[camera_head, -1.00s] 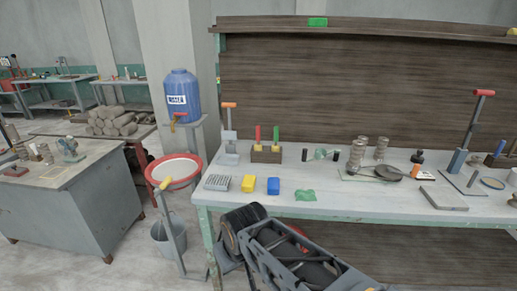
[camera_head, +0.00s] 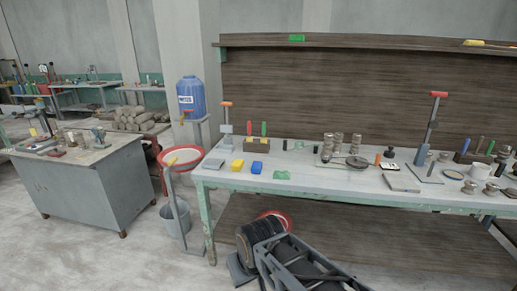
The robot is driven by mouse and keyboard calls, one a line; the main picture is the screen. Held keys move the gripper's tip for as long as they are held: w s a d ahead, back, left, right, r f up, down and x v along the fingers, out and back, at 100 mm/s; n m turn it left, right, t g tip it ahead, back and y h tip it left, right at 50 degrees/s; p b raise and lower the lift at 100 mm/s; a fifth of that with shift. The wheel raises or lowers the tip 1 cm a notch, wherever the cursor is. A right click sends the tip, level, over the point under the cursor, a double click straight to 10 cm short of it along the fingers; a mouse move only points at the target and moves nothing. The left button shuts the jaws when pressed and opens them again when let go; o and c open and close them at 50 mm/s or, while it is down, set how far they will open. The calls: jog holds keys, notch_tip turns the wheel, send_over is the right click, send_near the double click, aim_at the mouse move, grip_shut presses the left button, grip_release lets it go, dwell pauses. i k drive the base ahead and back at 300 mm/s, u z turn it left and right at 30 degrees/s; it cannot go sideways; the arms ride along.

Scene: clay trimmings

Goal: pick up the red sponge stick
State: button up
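A red upright stick (camera_head: 249,128) stands in a small brown wooden block (camera_head: 257,145) near the back left of the long workbench (camera_head: 330,182). It looks like the red sponge stick, though its tip is too small to make out. A green upright stick (camera_head: 264,129) stands beside it in the same block. My folded dark arm shows at the bottom centre, low in front of the bench and well apart from the sticks. My gripper cannot be made out in this view.
An orange-topped tool (camera_head: 226,125) stands left of the wooden block. A red-rimmed basin (camera_head: 181,157) and grey bucket (camera_head: 181,221) stand left. Floor at lower left is clear.

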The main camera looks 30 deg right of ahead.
aim_at(250, 138)
jog(key=z, duration=0.95)
jog(key=i, duration=1.2)
jog(key=u, duration=0.7)
jog(key=i, duration=0.9)
jog(key=u, duration=0.9)
